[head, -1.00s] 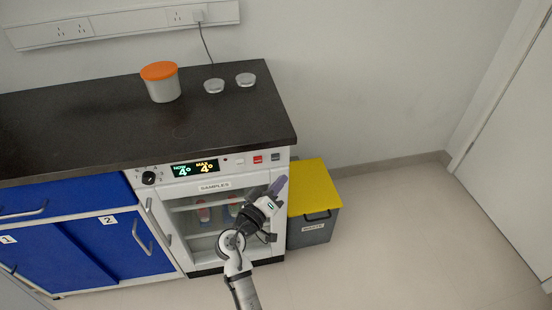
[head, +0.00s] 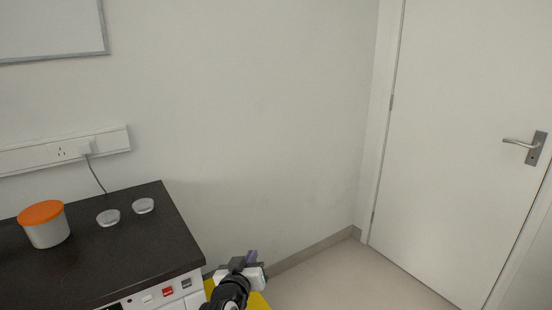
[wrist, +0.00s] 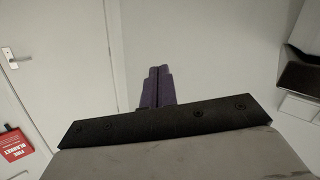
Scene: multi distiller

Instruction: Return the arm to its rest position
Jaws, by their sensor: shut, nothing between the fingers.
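My gripper (head: 251,258) shows at the bottom of the head view, in front of the counter's right end and above the yellow lid. Its purple fingers (wrist: 157,87) stand side by side in the wrist view, shut with nothing between them. The lower part of my arm is out of the head view.
A dark counter (head: 130,255) at left carries an orange-lidded tub (head: 45,227) and two small clear dishes (head: 108,217). The yellow lid (head: 255,301) is beside it. Open floor (head: 335,275) leads to a closed door (head: 450,140). A red fire blanket box (wrist: 12,143) shows in the wrist view.

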